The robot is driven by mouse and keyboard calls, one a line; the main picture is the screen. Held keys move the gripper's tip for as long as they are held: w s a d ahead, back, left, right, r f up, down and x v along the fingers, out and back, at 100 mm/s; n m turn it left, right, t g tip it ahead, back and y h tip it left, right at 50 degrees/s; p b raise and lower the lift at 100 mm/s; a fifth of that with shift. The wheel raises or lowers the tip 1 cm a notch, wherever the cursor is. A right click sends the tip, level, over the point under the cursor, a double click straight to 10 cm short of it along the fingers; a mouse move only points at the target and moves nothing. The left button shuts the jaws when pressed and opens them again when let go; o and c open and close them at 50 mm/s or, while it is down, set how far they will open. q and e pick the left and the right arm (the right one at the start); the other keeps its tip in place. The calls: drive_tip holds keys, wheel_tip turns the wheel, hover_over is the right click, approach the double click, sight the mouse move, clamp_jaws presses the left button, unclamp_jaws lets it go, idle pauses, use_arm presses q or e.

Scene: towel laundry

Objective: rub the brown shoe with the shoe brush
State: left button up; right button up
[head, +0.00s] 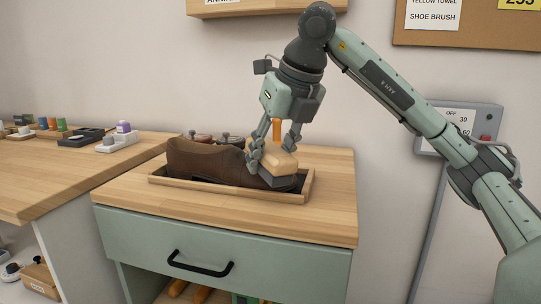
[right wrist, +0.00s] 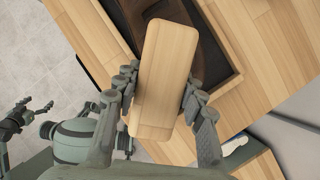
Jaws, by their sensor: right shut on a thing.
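The brown shoe (head: 205,160) lies lengthwise in a shallow wooden tray (head: 232,199) on the cabinet top, heel left and toe right. My right gripper (head: 272,158) is shut on the shoe brush (head: 280,158), a pale wooden block with dark bristles facing down. The brush is at the toe end of the shoe and hides part of it; contact cannot be made out for sure. In the right wrist view the brush's block (right wrist: 165,75) sits between both fingers, with the shoe (right wrist: 208,50) behind it. My left gripper (right wrist: 33,108) shows there at the left edge, fingers apart and empty.
Dark round-knobbed items (head: 223,138) stand behind the shoe. The cabinet has a drawer with a black handle (head: 200,268). The cabinet top right of the tray is clear.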

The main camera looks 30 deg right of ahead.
sight(274, 148)
drive_tip(key=shift+s+d+r+p, duration=0.1)
drive_tip(key=shift+d+r+p, duration=0.05)
drive_tip(key=shift+r+p, duration=1.25)
drive_tip(key=shift+s+d+r+p, duration=0.15)
drive_tip(key=shift+r+p, duration=0.9)
drive_tip(key=shift+r, duration=0.6)
drive_tip(key=shift+s+d+r, duration=0.1)
drive_tip(key=shift+r, duration=1.4)
